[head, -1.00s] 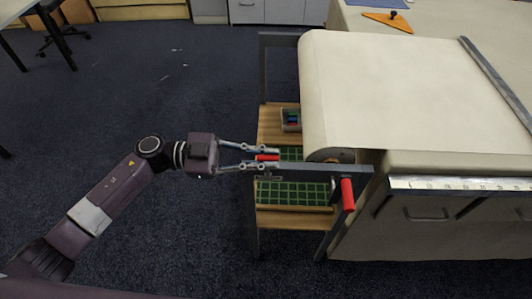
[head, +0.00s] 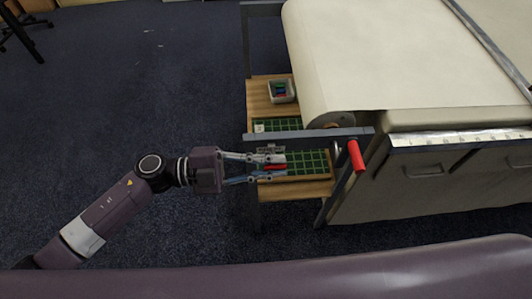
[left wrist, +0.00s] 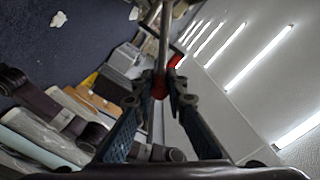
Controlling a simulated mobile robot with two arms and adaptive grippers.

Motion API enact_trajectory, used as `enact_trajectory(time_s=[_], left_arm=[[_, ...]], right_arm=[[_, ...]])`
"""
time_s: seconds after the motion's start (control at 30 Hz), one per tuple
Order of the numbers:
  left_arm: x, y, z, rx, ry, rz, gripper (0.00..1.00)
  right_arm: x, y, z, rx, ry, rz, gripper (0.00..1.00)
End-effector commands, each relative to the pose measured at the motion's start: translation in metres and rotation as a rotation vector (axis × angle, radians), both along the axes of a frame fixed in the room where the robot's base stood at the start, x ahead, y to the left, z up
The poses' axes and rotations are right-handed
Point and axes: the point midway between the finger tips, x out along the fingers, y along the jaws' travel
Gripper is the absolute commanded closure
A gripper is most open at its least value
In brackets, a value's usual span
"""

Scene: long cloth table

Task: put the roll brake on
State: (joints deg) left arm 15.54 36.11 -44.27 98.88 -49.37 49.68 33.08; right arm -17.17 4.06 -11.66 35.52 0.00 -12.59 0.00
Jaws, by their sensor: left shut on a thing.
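The red grip of the brake lever (head: 275,167) lies between the fingertips of my left gripper (head: 270,168), which is shut on it. In the head view the grip is just below the near grey rail of the roll stand (head: 305,135). The left wrist view shows the red grip (left wrist: 158,88) between the fingers, partly hidden by them. The cream cloth roll (head: 305,65) lies in the stand, its end near the rail. Whether the brake touches the roll cannot be seen. My right gripper is not in view.
A red crank handle (head: 356,156) hangs at the right end of the rail. Below are a wooden shelf (head: 262,98) with a small tray (head: 281,91) and green gridded mats (head: 308,162). The cloth table (head: 420,65) stands to the right. The floor left of the stand is clear.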

Motion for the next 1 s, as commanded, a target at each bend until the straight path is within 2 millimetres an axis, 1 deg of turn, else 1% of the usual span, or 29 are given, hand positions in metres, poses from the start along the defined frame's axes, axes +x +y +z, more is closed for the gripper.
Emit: enact_trajectory(time_s=[0.03, 0.1, 0.3, 0.67, 0.97, 1.0], left_arm=[[-0.002, 0.0, -0.005, 0.003, 0.005, 0.0, 1.0], [-0.003, 0.0, -0.008, 0.003, 0.003, 0.001, 1.0], [-0.006, 0.0, -0.016, 0.003, 0.004, 0.001, 1.0], [-0.009, 0.0, -0.021, 0.003, 0.006, 0.001, 1.0], [-0.009, 0.0, -0.022, 0.006, 0.006, 0.001, 1.0], [-0.009, 0.0, -0.022, 0.006, 0.006, 0.001, 0.83]], right_arm=[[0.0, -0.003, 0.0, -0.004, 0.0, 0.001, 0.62], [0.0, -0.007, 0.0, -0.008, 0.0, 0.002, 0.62], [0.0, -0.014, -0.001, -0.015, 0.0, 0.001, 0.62], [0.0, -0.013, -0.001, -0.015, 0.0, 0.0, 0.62], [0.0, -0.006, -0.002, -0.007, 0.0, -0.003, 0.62], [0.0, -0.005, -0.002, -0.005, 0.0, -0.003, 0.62]])
